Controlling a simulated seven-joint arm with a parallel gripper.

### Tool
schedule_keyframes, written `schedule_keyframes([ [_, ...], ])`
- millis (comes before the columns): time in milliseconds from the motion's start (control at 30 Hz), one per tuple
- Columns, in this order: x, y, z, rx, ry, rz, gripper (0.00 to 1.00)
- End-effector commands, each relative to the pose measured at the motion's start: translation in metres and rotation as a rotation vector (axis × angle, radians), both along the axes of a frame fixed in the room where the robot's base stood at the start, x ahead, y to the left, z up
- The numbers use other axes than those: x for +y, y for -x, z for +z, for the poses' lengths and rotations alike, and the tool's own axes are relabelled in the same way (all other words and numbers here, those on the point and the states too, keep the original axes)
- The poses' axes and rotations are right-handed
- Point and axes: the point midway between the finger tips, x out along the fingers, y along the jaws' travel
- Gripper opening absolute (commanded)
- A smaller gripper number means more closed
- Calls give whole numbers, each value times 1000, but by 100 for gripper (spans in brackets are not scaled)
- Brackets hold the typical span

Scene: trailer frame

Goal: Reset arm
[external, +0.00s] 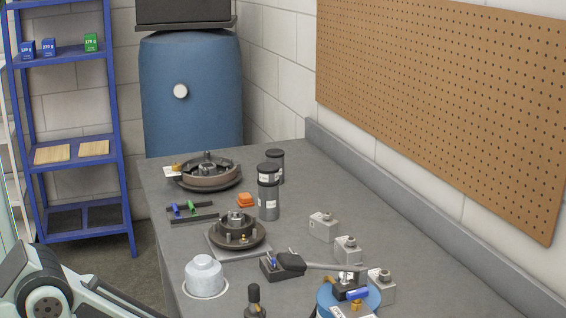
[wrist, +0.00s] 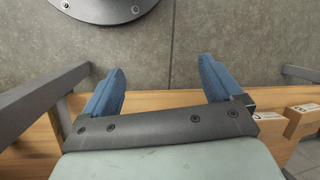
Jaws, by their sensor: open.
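My gripper (wrist: 162,68) shows in the wrist view with its two blue fingers spread wide apart. Nothing is between the fingers; bare grey surface shows there. A wooden edge or beam runs across behind the finger bases. In the external view only grey and pale green links of my arm show, at the lower left corner. The gripper itself is outside that view.
The grey workbench (external: 300,178) carries a hub assembly (external: 237,230), a brake drum part (external: 208,172), dark canisters (external: 269,197), a grey-white domed cap (external: 204,277) and several metal blocks. A blue shelf (external: 70,140) and blue barrel (external: 190,95) stand behind. A pegboard (external: 440,105) hangs right.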

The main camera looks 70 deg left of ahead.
Motion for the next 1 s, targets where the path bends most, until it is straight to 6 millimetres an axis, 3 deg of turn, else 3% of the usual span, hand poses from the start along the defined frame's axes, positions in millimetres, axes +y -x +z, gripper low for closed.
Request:
schedule_keyframes([
  [200,-65,33,6,144,136,-95,92],
  [433,-108,61,14,255,242,-167,92],
  [533,-115,66,16,276,262,-178,92],
  [1000,-115,66,16,276,262,-178,92],
])
